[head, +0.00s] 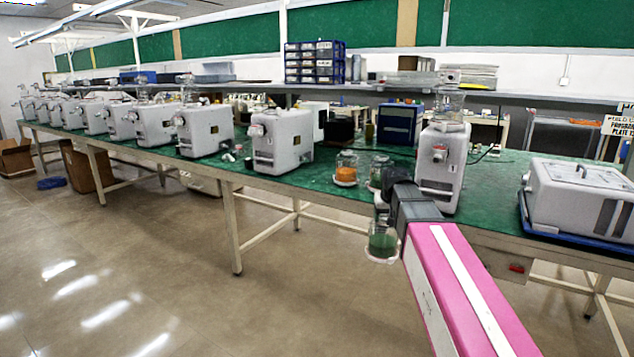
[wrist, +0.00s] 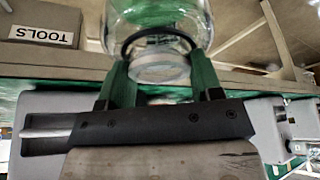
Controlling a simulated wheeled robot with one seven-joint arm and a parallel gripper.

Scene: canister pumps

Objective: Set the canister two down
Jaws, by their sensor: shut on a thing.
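My gripper (head: 382,212) is shut on a clear canister with green contents (head: 382,241). In the head view the canister hangs upright below the fingers, apart from the green tabletop (head: 340,195), and appears in front of its edge. In the wrist view the held canister (wrist: 158,22) sits between the two green fingers (wrist: 160,78). An orange-filled canister (head: 346,172) stands on the table behind it. Another clear canister with dull green contents (head: 378,172) stands beside that one, partly near my arm. No label tells which canister is number two.
A white pump (head: 441,170) with a clear canister on top stands just right of my gripper. Another pump (head: 282,142) stands left, with a row of pumps beyond. A white case (head: 580,198) lies in a blue tray at right. Some tabletop between the pumps is clear.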

